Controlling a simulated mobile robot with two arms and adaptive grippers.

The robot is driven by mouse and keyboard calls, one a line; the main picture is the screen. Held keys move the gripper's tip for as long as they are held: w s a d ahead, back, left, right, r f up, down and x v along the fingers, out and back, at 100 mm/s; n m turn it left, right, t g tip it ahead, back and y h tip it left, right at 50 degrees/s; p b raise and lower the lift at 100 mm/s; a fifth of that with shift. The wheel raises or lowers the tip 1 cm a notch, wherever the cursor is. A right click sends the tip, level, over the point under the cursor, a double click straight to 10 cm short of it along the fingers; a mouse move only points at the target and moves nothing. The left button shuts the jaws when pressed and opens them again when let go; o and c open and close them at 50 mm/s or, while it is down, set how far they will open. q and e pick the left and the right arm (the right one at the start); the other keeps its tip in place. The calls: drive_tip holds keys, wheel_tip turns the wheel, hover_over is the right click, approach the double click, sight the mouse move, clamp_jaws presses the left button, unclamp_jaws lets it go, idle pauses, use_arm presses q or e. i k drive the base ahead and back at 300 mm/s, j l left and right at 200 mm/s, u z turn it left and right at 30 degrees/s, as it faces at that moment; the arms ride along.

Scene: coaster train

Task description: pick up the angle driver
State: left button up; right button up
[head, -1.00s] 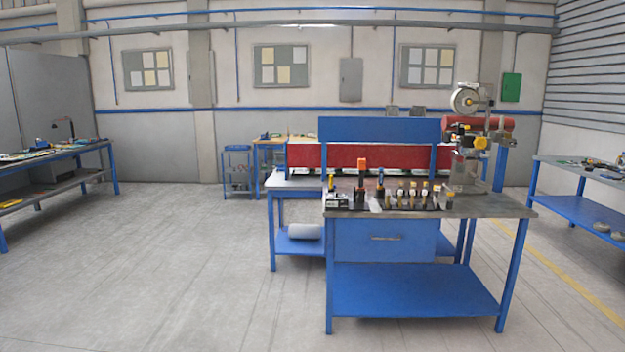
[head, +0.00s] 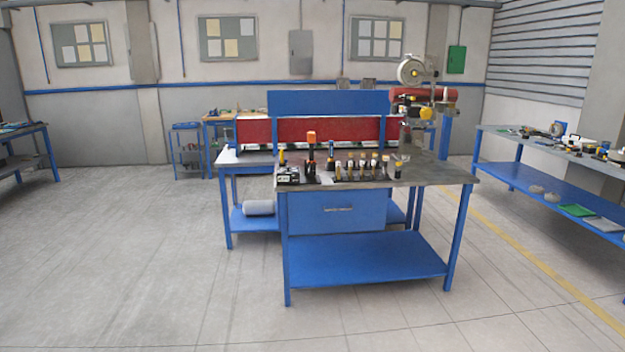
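A grey-topped workbench with blue legs (head: 430,176) stands ahead of me. On its top are a dark tool with an orange top (head: 311,138) and a dark tool with a blue part (head: 330,158), both upright near the front left. I cannot tell at this distance which, if either, is the angle driver. Neither of my grippers shows in the head view.
A row of several yellow-topped handles (head: 374,160) and a small black-and-white device (head: 288,175) share the bench. A reel machine (head: 411,70) stands at its right. A side table (head: 572,155) is at the far right. Open floor (head: 130,260) lies in front.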

sight(311, 135)
drive_tip(key=i+l, duration=0.15)
drive_tip(key=i, duration=0.3)
drive_tip(key=i+l, duration=0.15)
drive_tip(key=i, duration=0.3)
drive_tip(key=i+l+z, duration=0.1)
drive_tip(key=i, duration=0.35)
